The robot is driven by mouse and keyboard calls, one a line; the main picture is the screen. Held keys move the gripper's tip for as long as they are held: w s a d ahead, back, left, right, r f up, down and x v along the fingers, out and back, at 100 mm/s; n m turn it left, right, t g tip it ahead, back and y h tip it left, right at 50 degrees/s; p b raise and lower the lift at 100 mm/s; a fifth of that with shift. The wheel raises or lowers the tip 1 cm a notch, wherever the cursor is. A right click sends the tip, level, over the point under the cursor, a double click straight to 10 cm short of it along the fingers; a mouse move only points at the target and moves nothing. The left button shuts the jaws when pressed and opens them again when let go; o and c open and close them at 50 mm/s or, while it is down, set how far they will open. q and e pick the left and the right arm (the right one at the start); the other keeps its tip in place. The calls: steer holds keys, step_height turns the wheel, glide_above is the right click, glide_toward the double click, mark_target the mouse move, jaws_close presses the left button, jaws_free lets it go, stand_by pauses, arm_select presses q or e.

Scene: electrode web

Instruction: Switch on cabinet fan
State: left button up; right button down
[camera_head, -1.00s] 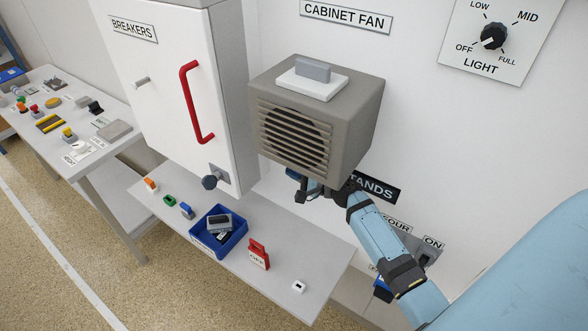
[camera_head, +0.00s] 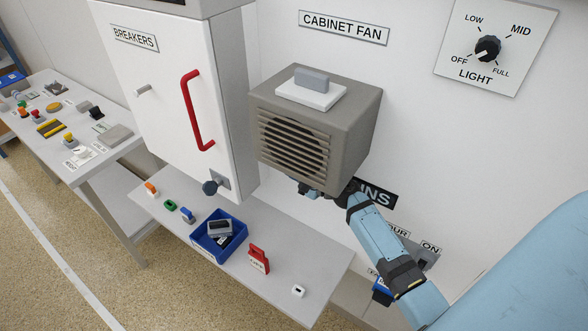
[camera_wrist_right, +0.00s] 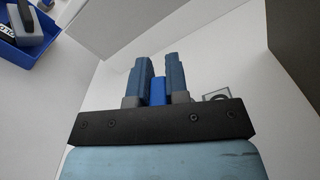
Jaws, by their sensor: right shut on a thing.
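The cabinet fan (camera_head: 315,130) is a grey box with a slatted grille, fixed to the wall under its CABINET FAN label (camera_head: 343,27). On its top is a white plate (camera_head: 325,100) carrying a grey rocker-like block (camera_head: 311,80). My right gripper (camera_head: 318,190) is below the fan, mostly hidden by it in the head view. In the right wrist view my right gripper (camera_wrist_right: 157,75) is shut on a small bright blue object (camera_wrist_right: 158,92) between its fingers; what it is cannot be told. My left gripper is not in view.
A white BREAKERS cabinet (camera_head: 165,100) with a red handle (camera_head: 197,110) stands left of the fan. The shelf (camera_head: 200,262) below holds a blue bin (camera_head: 240,242), a red tag (camera_head: 259,258) and small parts. A LIGHT knob (camera_head: 488,48) is upper right.

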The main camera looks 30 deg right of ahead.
steer(key=c, duration=1.1)
jaws_free()
steer(key=shift+d, duration=0.1)
steer(key=b+v, duration=0.3)
steer(key=v, duration=1)
steer(key=shift+s+b, duration=0.3)
steer(key=shift+s, duration=0.1)
